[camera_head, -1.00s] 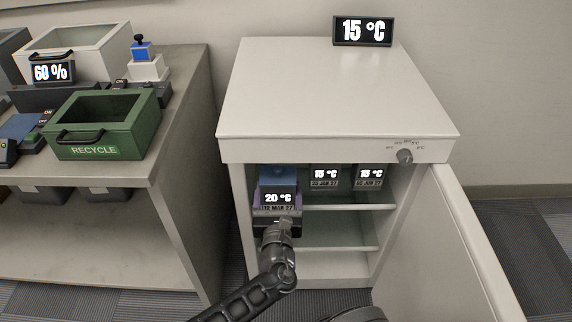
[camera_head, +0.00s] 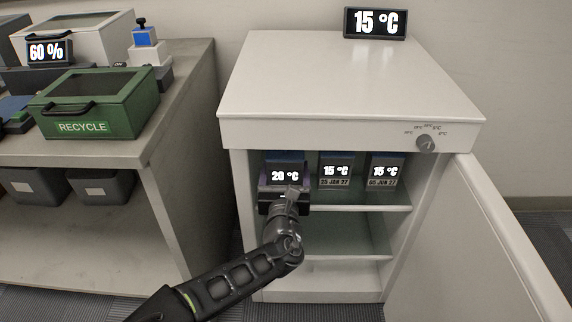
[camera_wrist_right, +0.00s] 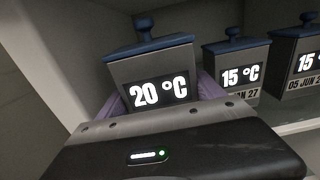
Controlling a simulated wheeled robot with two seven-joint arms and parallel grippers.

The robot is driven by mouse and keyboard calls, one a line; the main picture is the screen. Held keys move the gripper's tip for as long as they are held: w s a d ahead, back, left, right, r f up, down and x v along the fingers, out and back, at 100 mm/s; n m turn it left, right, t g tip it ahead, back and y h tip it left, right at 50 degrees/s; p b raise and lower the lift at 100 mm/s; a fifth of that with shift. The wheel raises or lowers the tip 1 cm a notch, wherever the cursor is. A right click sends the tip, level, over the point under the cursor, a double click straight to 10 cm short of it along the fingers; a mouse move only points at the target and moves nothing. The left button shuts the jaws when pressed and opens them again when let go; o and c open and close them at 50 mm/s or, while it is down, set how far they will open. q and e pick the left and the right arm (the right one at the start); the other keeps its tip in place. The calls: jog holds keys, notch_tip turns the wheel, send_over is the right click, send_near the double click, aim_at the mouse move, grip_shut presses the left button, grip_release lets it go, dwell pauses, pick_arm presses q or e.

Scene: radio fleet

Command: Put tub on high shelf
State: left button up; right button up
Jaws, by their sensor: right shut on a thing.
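The tub (camera_head: 285,172), with a blue lid and a 20 °C display, is in the upper left of the open cabinet, at the high shelf (camera_head: 372,203). It also shows in the right wrist view (camera_wrist_right: 150,70), slightly tilted in that picture. My right gripper (camera_head: 284,193) is shut on the tub from the front, with purple pads (camera_wrist_right: 208,86) at its sides. Its body hides the tub's lower part, so I cannot tell whether the tub touches the shelf. My left gripper is not in view.
Two tubs reading 15 °C stand to the right on the same shelf, a middle one (camera_head: 335,170) and a right one (camera_head: 384,170). The cabinet door (camera_head: 470,250) stands open at the right. A bench with a green recycle bin (camera_head: 100,105) is at the left.

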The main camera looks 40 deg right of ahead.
jog(key=b+x, duration=0.2)
jog(key=x, duration=0.7)
jog(key=shift+w+r, duration=0.1)
jog(key=shift+w+d+f+b, duration=0.15)
jog(key=shift+f+b, duration=0.5)
jog(key=shift+f, duration=0.25)
jog(key=shift+w+d+f+b, duration=0.15)
jog(key=shift+f+b, duration=0.45)
jog(key=shift+f, duration=0.25)
jog(key=shift+f, duration=0.15)
jog(key=o, duration=2.1)
